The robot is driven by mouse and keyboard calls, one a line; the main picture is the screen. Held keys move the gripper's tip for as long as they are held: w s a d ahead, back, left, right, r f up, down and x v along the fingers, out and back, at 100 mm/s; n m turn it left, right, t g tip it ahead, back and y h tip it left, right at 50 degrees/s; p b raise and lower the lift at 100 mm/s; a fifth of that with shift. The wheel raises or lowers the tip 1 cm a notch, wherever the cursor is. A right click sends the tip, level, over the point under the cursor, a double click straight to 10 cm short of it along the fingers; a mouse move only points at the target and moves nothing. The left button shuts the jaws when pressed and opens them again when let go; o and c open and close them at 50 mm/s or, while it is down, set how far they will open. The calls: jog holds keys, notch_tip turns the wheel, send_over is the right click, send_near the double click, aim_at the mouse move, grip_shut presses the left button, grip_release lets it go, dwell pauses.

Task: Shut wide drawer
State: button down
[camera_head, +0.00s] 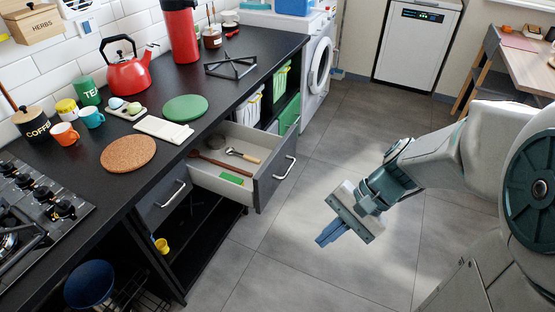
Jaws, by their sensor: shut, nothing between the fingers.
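The wide drawer (265,188) stands pulled out from the black counter. Its grey front has a silver bar handle (286,167) facing the room. Inside it lie a wooden spoon (215,161), a utensil with a wooden grip (243,155), a green item (231,178) and a round dark item (215,142). My gripper (327,238) is shut and empty. In the picture it is to the right of and below the drawer front, apart from it, over the grey floor.
The counter (215,115) carries a red kettle (127,70), a cork mat (128,154), a green round mat (185,108) and a hob (35,200). Another grey front (163,202) is left of the drawer, above an open shelf. Floor (330,140) between drawer and gripper is clear.

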jog(key=w+a+f+m+y+b, duration=0.3)
jog(key=f+m+y, duration=0.1)
jog(key=m+t+y+b, duration=0.55)
jog(key=m+t, duration=0.35)
jog(key=m, duration=0.3)
send_near(262, 187)
jog(key=shift+y, duration=0.25)
jog(key=x, duration=0.2)
jog(key=b+x, duration=0.1)
jog(key=x, duration=0.4)
jog(key=shift+w+d+f+b, duration=0.1)
jog(key=shift+w+f+b, duration=0.05)
jog(key=shift+f+b, duration=0.25)
